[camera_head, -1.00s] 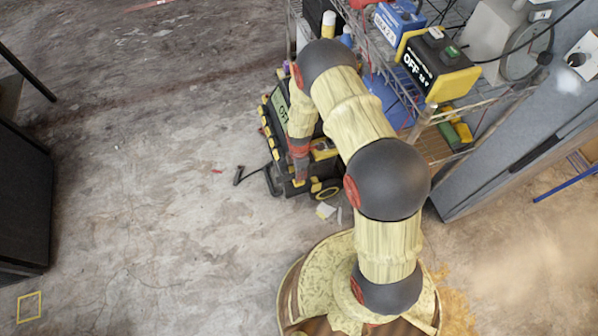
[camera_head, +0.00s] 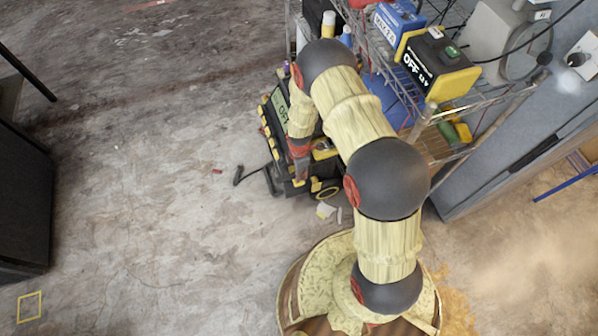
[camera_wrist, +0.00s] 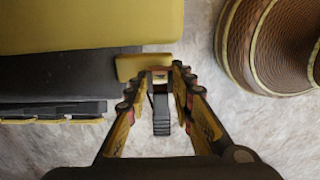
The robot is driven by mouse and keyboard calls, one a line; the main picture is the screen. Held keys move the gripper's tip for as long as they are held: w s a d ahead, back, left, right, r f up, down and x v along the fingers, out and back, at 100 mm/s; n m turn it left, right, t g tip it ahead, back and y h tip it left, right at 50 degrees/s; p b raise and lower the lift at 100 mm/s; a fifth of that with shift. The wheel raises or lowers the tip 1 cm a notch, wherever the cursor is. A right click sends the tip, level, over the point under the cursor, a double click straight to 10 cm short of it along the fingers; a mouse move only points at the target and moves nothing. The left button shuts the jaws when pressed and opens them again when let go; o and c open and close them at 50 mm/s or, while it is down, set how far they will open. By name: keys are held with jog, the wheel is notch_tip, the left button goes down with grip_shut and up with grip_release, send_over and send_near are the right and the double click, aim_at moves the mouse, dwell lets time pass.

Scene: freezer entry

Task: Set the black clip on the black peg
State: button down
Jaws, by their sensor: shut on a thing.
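In the wrist view my gripper (camera_wrist: 159,73) has its two yellow-and-black fingers closed in on a small dark clip (camera_wrist: 161,113). The clip's ridged grey-black tail points back toward my palm, and its front end lies between the fingertips. A yellow block (camera_wrist: 130,66) shows just beyond the tips; I cannot tell if the clip touches it. In the head view my gripper (camera_head: 300,168) hangs low beside a black case with yellow latches (camera_head: 282,122), and the clip cannot be made out. I cannot pick out the black peg in either view.
A wire shelf (camera_head: 415,105) with a yellow-and-black box (camera_head: 437,65) stands right of the case. A black handle-like piece (camera_head: 240,176) and a pale scrap (camera_head: 325,210) lie on the floor. My round base is close on the right in the wrist view. Floor to the left is open.

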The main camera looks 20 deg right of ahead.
jog(key=shift+f+b, duration=0.9)
jog(key=shift+f, duration=0.5)
jog(key=c, duration=1.5)
grip_release()
jog(key=shift+o, duration=0.2)
jog(key=shift+r, duration=0.1)
notch_tip(320, 180, up, 12)
